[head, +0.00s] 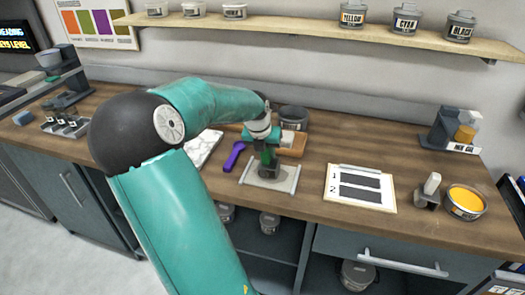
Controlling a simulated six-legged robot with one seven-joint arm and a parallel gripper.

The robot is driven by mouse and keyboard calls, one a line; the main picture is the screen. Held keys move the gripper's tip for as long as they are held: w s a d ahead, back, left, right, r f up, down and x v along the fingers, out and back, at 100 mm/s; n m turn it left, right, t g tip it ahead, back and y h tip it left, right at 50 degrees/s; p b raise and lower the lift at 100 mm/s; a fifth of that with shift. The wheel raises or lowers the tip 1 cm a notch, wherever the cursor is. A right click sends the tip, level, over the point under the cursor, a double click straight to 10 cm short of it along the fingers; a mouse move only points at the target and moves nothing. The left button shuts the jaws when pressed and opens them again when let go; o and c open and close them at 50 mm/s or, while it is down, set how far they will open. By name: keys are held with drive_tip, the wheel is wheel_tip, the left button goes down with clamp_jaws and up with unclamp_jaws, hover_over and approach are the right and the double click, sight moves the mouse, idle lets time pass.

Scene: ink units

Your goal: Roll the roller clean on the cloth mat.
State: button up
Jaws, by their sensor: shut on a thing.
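The cloth mat (257,182) is a small grey-beige rectangle with pale bars along its edges, lying on the wooden counter in the middle of the head view. My gripper (266,151) points down over the mat. It is shut on the roller (268,161), of which a small green and dark part shows just above the mat. The roller's lower end is at the mat's far part, and I cannot tell whether it touches the cloth. My fingers and wrist hide much of the roller.
Left of the mat lie a purple tool (234,156) and a white marbled slab (202,147). A dark pot (293,115) stands behind. To the right are a numbered sheet with dark strips (360,188), a small stand (428,192) and a bowl of yellow ink (466,202).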

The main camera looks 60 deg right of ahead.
drive_tip(key=shift+s+d, duration=0.2)
drive_tip(key=shift+s, duration=1.15)
drive_tip(key=shift+s+d, duration=0.2)
drive_tip(key=shift+s, duration=1.15)
drive_tip(key=shift+w+a+f, duration=0.1)
drive_tip(key=shift+w+a, duration=0.1)
drive_tip(key=shift+w, duration=0.95)
drive_tip(key=shift+w+a, duration=0.2)
drive_tip(key=shift+w, duration=1)
drive_tip(key=shift+w+a+f, duration=0.1)
drive_tip(key=shift+w+a, duration=0.1)
drive_tip(key=shift+w, duration=0.95)
drive_tip(key=shift+s+d+r, duration=0.15)
drive_tip(key=shift+s, duration=0.75)
drive_tip(key=shift+s+d+r, duration=0.1)
drive_tip(key=shift+s+d, duration=0.05)
drive_tip(key=shift+s, duration=0.7)
drive_tip(key=shift+s+d+f, duration=0.1)
drive_tip(key=shift+s+d, duration=0.05)
drive_tip(key=shift+s, duration=0.7)
drive_tip(key=shift+s+d, duration=0.15)
drive_tip(key=shift+s, duration=0.7)
drive_tip(key=shift+r, duration=3)
